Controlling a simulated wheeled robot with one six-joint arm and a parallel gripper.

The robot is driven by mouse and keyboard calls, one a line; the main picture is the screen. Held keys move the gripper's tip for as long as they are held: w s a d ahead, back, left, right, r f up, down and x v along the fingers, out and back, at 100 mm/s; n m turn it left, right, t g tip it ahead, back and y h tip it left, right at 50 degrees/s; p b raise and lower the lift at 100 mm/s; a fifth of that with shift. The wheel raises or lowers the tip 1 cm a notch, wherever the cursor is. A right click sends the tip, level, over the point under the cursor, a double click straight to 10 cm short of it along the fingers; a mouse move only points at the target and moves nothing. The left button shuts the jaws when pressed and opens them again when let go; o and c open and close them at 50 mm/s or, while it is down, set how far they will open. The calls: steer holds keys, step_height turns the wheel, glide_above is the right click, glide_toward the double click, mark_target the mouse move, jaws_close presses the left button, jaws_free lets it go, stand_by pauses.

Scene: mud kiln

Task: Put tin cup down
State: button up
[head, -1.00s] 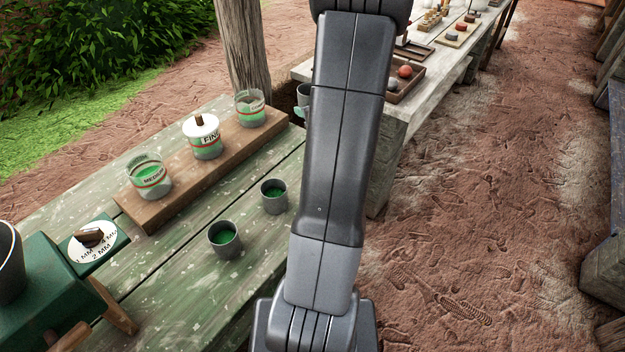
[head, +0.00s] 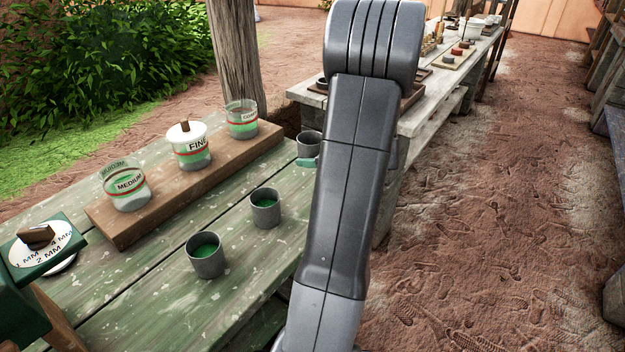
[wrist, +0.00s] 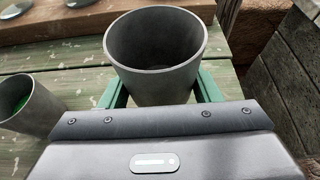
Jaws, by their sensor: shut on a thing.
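A grey tin cup (wrist: 158,55) stands upright between the green fingers of my gripper (wrist: 162,88) in the wrist view. The gripper is shut on it, and its inside looks empty. In the head view the same cup (head: 309,143) shows at the right end of the green plank table (head: 165,290), partly behind my arm, with a green finger (head: 307,162) across its lower part. Its base is hidden, so I cannot tell whether it touches the table. Two other tin cups, a nearer one (head: 207,256) and a farther one (head: 265,208), stand on the table with green contents.
A wooden board (head: 150,215) holds the MEDIUM jar (head: 126,190), the lidded FINE jar (head: 191,155) and a third jar (head: 242,125). A green machine with a dial (head: 40,240) is at left. A post (head: 238,60) rises behind. A pale bench (head: 420,118) stands beyond.

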steer(key=shift+f+b, duration=0.35)
steer(key=shift+f, duration=2.65)
steer(key=shift+f, duration=0.15)
steer(key=o, duration=1.1)
steer(key=shift+s+d+r, duration=0.15)
steer(key=shift+d+r, duration=0.1)
steer(key=shift+r, duration=0.05)
steer(key=v, duration=1.1)
steer(key=shift+s+d+r+p, duration=0.1)
steer(key=shift+s+d+p, duration=0.05)
steer(key=shift+p, duration=0.15)
